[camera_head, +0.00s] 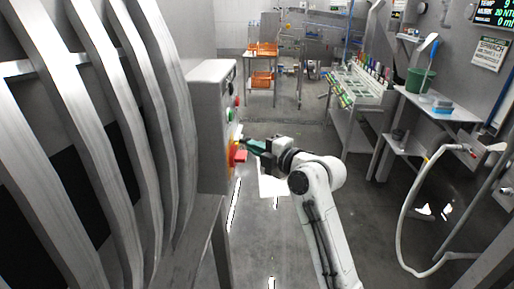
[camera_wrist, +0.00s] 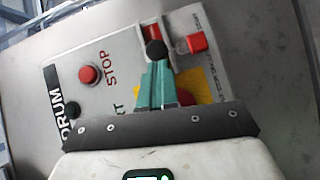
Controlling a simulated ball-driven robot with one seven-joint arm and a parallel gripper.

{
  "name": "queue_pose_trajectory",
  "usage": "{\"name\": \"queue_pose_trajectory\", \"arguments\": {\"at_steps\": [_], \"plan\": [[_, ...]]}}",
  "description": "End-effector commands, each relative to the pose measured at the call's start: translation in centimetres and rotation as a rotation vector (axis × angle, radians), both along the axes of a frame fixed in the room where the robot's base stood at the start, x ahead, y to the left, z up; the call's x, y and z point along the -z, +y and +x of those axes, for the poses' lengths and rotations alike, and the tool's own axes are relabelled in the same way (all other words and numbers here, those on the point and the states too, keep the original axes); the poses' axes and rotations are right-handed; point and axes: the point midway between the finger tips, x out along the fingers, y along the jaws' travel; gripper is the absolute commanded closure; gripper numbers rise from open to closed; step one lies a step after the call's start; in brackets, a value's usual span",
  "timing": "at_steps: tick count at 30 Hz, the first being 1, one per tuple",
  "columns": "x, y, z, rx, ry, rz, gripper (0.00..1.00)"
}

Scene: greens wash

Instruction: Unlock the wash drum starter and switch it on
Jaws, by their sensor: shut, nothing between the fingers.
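The starter box (camera_head: 208,128) is a grey case beside the drum's curved metal bars in the head view. In the wrist view its panel (camera_wrist: 125,62) carries a red STOP button (camera_wrist: 88,75), a partly covered DRUM label, a black round knob (camera_wrist: 156,49) and a red block (camera_wrist: 196,43) like a padlock, with a pale metal piece beside it. A yellow plate (camera_wrist: 205,86) with a red part (camera_wrist: 187,97) is partly hidden behind my gripper. My gripper (camera_head: 249,146) is shut and empty, its teal fingertips (camera_wrist: 157,64) just at the black knob; contact is unclear.
Curved metal bars (camera_head: 118,110) fill the left. Clear floor (camera_head: 300,125) lies behind and right of my arm. A white hose (camera_head: 405,205) hangs at right, near a shelf with a green bucket (camera_head: 420,80). Orange crates (camera_head: 262,50) stand at the back.

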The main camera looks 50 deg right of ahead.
Motion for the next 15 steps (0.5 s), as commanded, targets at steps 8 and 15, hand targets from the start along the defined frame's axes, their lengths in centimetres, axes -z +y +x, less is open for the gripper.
{"name": "queue_pose_trajectory", "arguments": {"at_steps": [8, 15], "plan": [[0.5, -2.4, 1.9, 0.001, -0.001, -0.003, 1.00], [0.0, -3.5, 2.7, 0.002, -0.002, 0.001, 1.00]]}}
